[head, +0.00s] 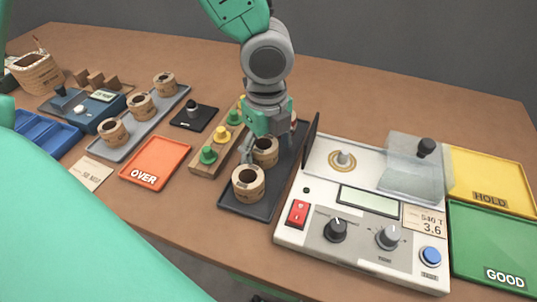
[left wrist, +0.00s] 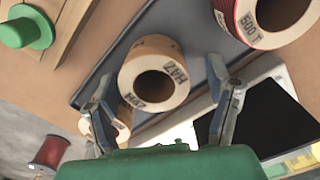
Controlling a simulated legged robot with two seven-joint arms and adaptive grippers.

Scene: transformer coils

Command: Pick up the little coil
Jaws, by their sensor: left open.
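In the left wrist view, a tan lettered coil (left wrist: 155,72) lies between the open fingers, with space at both sides. Another tan coil (left wrist: 121,128) is partly hidden by the left-hand finger. A coil with red winding (left wrist: 277,17), marked 500 T, is at the top right. My right gripper is not in view.
A tester (head: 362,225) with a raised dark flap stands right of the tray. A wooden block with green and yellow knobs (head: 208,155) is at left. Farther left are an orange OVER tray (head: 156,162) and a grey tray (head: 165,119) with several coils.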

